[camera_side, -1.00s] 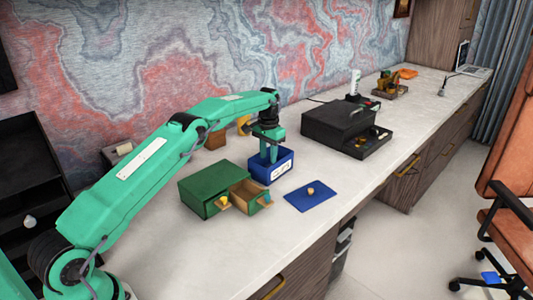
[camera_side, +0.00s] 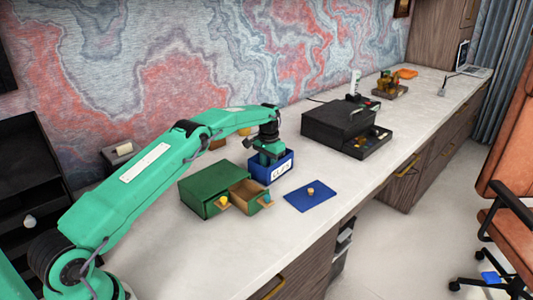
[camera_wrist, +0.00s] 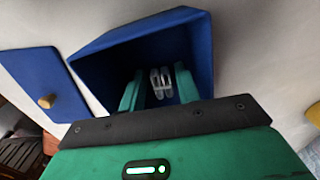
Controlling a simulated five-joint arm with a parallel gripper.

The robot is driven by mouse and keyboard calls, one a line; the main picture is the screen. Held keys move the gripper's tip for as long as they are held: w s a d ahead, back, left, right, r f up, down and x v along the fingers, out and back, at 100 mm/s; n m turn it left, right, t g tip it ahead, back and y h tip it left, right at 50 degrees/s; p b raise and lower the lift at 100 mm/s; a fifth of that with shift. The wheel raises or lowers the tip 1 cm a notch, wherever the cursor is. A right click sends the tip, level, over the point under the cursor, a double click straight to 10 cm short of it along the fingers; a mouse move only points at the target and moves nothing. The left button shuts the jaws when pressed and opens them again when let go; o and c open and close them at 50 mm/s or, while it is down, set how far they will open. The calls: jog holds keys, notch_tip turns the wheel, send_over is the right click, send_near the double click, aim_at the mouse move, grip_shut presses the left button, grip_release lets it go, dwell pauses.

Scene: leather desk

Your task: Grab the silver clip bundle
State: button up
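The silver clip bundle (camera_wrist: 161,83) shows in the wrist view as pale looped clips on the dark floor of an open blue box (camera_wrist: 205,45). My gripper (camera_wrist: 158,90) reaches down into the box, its two green fingers apart on either side of the clips. The right finger is very close to the bundle; I cannot tell whether it touches. In the side view my gripper (camera_side: 268,155) is lowered into the blue box (camera_side: 284,174), which has a white label. The fingertips and the clips are hidden by its walls there.
A blue lid with a knob (camera_side: 325,198) lies flat in front of the box. A green box (camera_side: 200,190) with an open drawer (camera_side: 243,203) stands close on the left. A black drawer unit (camera_side: 335,122) stands behind right. Bare desk lies in front.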

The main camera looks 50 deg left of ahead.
grip_shut()
jog(key=shift+r, duration=0.15)
notch_tip(320, 180, up, 10)
dwell(0.8)
